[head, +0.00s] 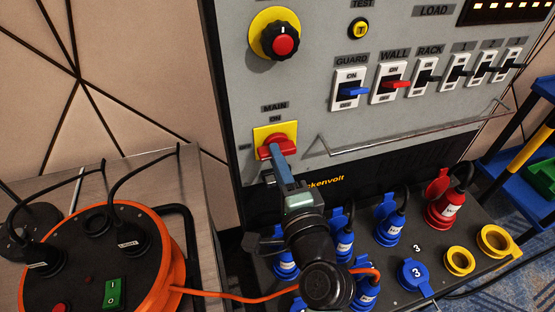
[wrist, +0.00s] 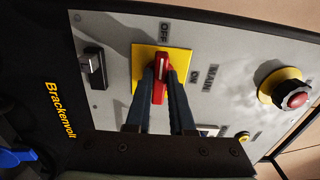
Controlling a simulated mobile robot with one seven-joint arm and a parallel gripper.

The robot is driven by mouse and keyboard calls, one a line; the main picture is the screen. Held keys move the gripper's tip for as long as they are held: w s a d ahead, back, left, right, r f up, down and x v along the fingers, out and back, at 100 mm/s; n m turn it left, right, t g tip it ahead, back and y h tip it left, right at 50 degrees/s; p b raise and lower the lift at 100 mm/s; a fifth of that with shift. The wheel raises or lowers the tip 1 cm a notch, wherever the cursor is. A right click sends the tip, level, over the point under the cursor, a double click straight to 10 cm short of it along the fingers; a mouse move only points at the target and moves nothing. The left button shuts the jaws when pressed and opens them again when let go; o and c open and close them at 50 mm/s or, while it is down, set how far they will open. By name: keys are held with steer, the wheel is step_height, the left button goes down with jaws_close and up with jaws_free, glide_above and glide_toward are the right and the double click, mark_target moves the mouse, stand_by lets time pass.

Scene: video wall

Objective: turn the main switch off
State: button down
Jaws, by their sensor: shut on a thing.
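The main switch (head: 266,150) is a red rotary handle on a yellow plate, low on the left of the grey panel. It also shows in the wrist view (wrist: 162,62). Its handle lies across the panel, and the end with a white line points towards the OFF label (wrist: 165,32). The ON label (wrist: 193,76) is off to the handle's side, next to MAIN. My gripper (wrist: 160,85) is shut on the red handle, with one blue-grey finger on each side. In the head view the fingers hide part of the handle.
A red and black knob (head: 281,42) on a yellow ring is above the switch. A row of breakers (head: 390,82) and a metal rail (head: 400,138) lie to the right. Blue plugs (head: 388,229) stand below. An orange cable reel (head: 170,262) is at left.

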steer(key=c, duration=0.8)
jaws_free()
steer(key=b+v, duration=0.2)
steer(key=v, duration=1.1)
